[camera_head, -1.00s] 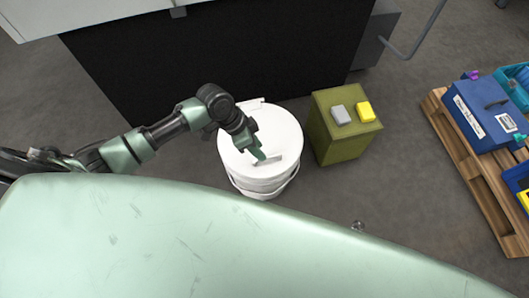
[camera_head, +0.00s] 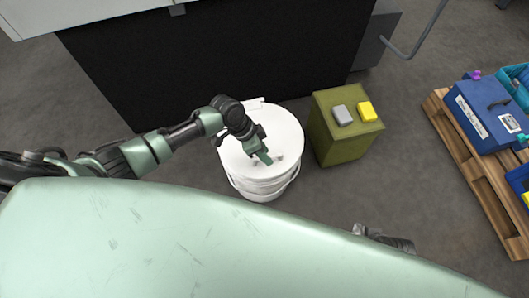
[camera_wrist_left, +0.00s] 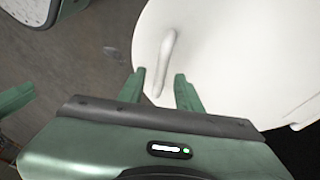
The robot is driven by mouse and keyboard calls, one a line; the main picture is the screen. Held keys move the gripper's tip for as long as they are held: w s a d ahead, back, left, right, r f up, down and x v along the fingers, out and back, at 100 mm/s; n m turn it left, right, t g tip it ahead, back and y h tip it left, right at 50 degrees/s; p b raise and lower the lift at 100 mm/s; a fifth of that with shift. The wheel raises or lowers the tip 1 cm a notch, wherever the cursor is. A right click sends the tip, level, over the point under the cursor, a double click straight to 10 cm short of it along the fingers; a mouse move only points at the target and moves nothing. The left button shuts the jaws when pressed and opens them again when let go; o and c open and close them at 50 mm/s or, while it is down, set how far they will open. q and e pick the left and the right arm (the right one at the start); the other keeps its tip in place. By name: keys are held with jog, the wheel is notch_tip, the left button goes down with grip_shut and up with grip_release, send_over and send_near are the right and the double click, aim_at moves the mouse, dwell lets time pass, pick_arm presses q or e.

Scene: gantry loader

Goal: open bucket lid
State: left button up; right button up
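The white bucket (camera_head: 262,187) stands upright on the floor with its white lid (camera_head: 285,128) on. A raised bar handle (camera_head: 279,158) lies across the lid, partly hidden by my left gripper (camera_head: 265,160). In the left wrist view, the lid (camera_wrist_left: 235,50) fills the upper right and the handle (camera_wrist_left: 166,60) reaches down between the fingertips of my left gripper (camera_wrist_left: 161,75). The fingers are apart, one on each side of the handle's near end, with gaps showing.
An olive box (camera_head: 342,147) with a grey block (camera_head: 342,115) and a yellow block (camera_head: 367,112) on top stands just right of the bucket. A dark panel (camera_head: 215,60) rises behind. A wooden pallet (camera_head: 480,175) with a blue case (camera_head: 485,115) is at far right.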

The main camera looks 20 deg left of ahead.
pick_arm(q)
grip_shut()
dwell(1.4)
